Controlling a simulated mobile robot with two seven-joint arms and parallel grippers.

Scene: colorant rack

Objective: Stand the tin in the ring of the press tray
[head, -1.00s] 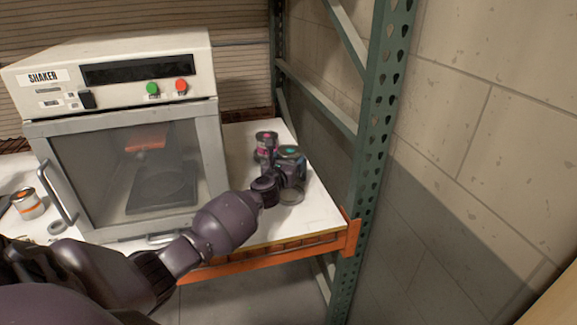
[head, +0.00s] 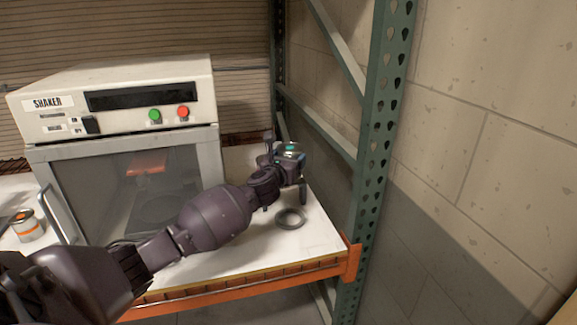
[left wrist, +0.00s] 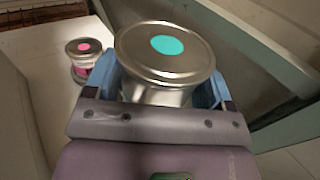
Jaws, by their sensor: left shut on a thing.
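My left gripper (head: 287,164) is shut on a metal tin (head: 290,148) with a teal dot on its lid, and holds it above the right part of the shelf. In the left wrist view the tin (left wrist: 165,50) sits between the blue fingers, lid toward the camera. A dark tray (head: 165,210) shows dimly through the glass door of the shaker (head: 115,95), under an orange-red part (head: 147,163); its ring is hard to make out. The door looks shut. My right gripper is not in view.
A grey ring (head: 290,218) lies on the white shelf (head: 318,237). A pink-dotted tin (left wrist: 84,60) stands beside the held tin in the left wrist view. An orange-marked tin (head: 27,226) is left of the shaker. A green rack post (head: 375,150) bounds the right.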

